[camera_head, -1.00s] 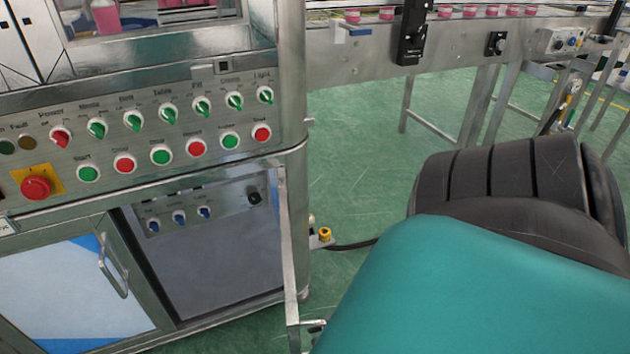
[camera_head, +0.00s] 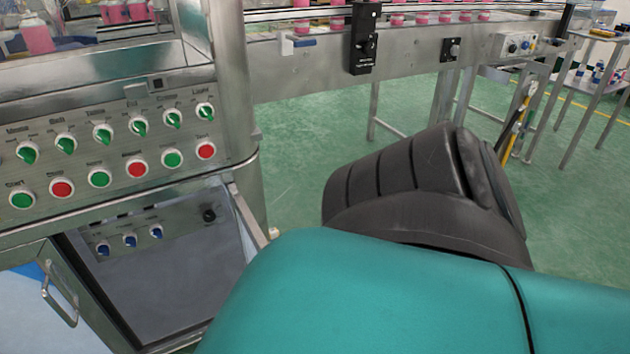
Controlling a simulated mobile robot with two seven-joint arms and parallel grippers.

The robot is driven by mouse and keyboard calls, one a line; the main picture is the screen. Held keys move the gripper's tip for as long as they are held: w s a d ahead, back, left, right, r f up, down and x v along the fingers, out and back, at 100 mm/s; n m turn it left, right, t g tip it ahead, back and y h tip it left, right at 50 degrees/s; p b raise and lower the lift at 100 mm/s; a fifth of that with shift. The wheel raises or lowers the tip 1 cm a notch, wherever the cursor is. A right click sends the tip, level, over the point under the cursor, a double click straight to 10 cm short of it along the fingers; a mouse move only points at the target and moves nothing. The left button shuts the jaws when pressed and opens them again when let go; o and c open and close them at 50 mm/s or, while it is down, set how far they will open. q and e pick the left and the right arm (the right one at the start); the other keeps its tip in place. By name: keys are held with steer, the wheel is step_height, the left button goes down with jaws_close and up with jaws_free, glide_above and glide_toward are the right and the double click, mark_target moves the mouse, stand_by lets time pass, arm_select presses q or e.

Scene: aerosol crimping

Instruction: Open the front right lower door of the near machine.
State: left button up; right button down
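The near machine's lower front has an open compartment (camera_head: 160,280) with blue knobs (camera_head: 130,240) on an inside panel. The right lower door (camera_head: 247,213) stands swung outward at the compartment's right side and is seen almost edge-on. Its lower part and handle are hidden behind my teal and black arm. The left lower door (camera_head: 22,310), with a metal handle (camera_head: 60,296), looks closed at the left edge. Neither of my grippers is in view.
A panel of green and red buttons (camera_head: 137,169) and switches is above the compartment. A conveyor (camera_head: 420,50) carrying pink-topped items runs across the back. Green floor (camera_head: 300,140) is open between machine and conveyor. A metal table (camera_head: 600,85) stands at right.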

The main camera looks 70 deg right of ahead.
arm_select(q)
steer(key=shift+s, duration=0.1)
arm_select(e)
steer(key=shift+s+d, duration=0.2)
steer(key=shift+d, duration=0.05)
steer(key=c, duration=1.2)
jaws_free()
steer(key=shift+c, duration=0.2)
arm_select(q)
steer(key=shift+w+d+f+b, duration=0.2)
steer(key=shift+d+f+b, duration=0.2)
steer(key=shift+b, duration=0.8)
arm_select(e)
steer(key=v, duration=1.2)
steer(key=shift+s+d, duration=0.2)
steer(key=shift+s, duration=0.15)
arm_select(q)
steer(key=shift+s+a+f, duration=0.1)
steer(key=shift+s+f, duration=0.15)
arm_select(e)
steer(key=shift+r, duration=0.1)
